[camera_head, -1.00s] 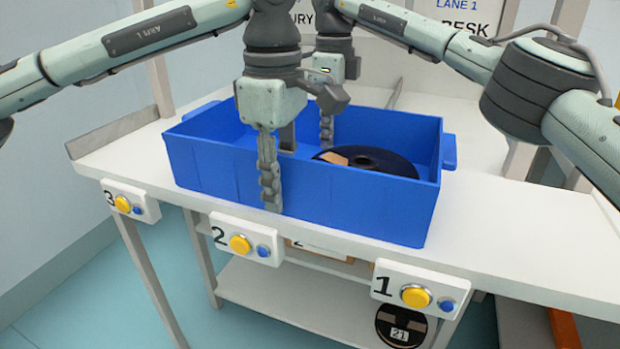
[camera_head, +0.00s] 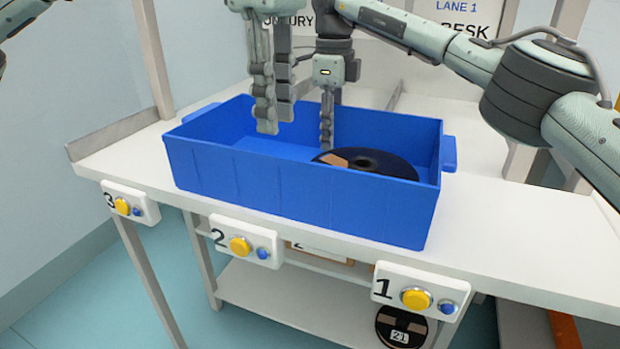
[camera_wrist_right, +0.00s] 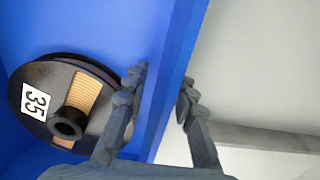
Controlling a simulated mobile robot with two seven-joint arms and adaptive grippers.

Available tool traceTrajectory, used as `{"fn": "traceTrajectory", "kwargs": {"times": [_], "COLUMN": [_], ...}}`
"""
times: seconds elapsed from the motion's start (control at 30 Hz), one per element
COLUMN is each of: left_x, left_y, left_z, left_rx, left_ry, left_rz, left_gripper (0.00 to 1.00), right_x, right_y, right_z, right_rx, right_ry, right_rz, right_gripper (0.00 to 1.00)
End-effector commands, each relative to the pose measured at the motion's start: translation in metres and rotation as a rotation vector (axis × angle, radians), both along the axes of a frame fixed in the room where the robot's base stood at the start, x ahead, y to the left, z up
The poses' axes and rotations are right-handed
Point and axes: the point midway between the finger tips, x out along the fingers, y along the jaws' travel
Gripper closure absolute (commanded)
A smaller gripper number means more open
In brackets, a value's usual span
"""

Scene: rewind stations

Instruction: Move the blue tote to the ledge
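The blue tote (camera_head: 300,200) stands level on the white table top (camera_head: 510,230), with a black reel (camera_head: 375,161) lying inside at the right. My left gripper (camera_head: 276,124) is open and empty, its fingers hanging above the tote's left half. My right gripper (camera_head: 329,125) is at the tote's far wall, with one finger inside the tote and the other outside, mostly hidden in the head view. In the right wrist view, the wall (camera_wrist_right: 172,95) runs between the fingers, and the inner finger looks apart from it. That view shows the reel labelled 35 (camera_wrist_right: 68,105).
Button boxes marked 3 (camera_head: 130,202), 2 (camera_head: 246,240) and 1 (camera_head: 420,292) line the table's front edge. A lower shelf (camera_head: 290,305) holds another reel labelled 21 (camera_head: 400,328). White table top is bare right of the tote. A low grey rim bounds the left end.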

Motion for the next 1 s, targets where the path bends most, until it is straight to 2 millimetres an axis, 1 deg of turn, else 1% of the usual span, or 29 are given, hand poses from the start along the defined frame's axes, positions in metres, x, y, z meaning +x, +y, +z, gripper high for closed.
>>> {"fn": "traceTrajectory", "kwargs": {"times": [0.13, 0.4, 0.5, 0.63, 0.87, 1.0], "left_x": [0.000, 0.000, 0.000, 0.000, 0.000, -0.002], "left_y": [0.000, 0.000, 0.000, 0.000, 0.000, -0.003], "left_z": [0.003, 0.002, 0.002, 0.002, 0.002, 0.002], "left_rx": [0.000, 0.001, 0.001, 0.001, 0.001, -0.002], "left_ry": [0.001, 0.000, 0.000, 0.000, 0.000, 0.002], "left_rz": [-0.001, -0.001, -0.001, -0.001, -0.001, -0.009], "left_gripper": [0.74, 0.74, 0.74, 0.74, 0.74, 0.74], "right_x": [0.001, 0.000, 0.000, 0.000, 0.000, 0.001], "right_y": [0.001, 0.001, 0.001, 0.000, 0.000, 0.003], "right_z": [0.015, 0.060, 0.070, 0.075, 0.075, 0.076], "right_rx": [0.001, 0.001, 0.001, 0.000, 0.000, 0.047], "right_ry": [-0.004, -0.003, -0.001, 0.000, 0.000, 0.003], "right_rz": [0.000, -0.001, -0.001, 0.000, 0.000, -0.017], "right_gripper": [0.74, 0.74, 0.74, 0.74, 0.74, 0.74]}}
